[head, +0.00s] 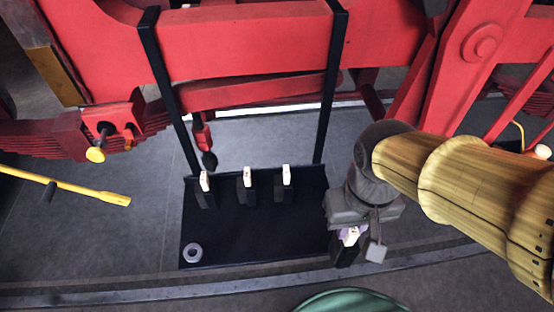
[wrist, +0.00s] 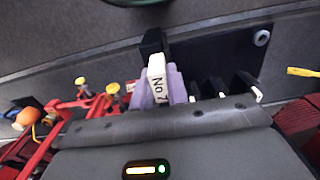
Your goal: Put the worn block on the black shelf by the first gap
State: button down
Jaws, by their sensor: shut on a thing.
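The black shelf (head: 235,235) hangs on two black straps in the middle of the head view. Three dark blocks with white tags stand in a row along its back edge, the leftmost (head: 205,194), the middle (head: 249,192) and the right one (head: 286,190). My gripper (head: 349,231) is at the shelf's right end, shut on the worn block (head: 345,253), a dark block with a white tag. In the wrist view the purple fingers (wrist: 160,90) grip it around the tag, marked "No 7". Whether it touches the shelf cannot be told.
A grey ring (head: 193,253) lies at the shelf's front left corner. The front middle of the shelf is bare. Red engine frame (head: 240,40) spans above and behind. A yellow-handled tool (head: 75,188) is at left; a green round thing (head: 350,302) is at the bottom.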

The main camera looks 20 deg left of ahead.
jog(key=shift+w+a+f, duration=0.15)
jog(key=shift+w+a, duration=0.1)
jog(key=shift+w, duration=0.25)
jog(key=w+a+f+p, duration=0.2)
jog(key=w+a+f, duration=0.5)
jog(key=w+f, duration=0.3)
jog(key=shift+w+f, duration=0.35)
jog(key=shift+w, duration=0.05)
jog(key=shift+f+p, duration=0.8)
jog(key=shift+f, duration=2.1)
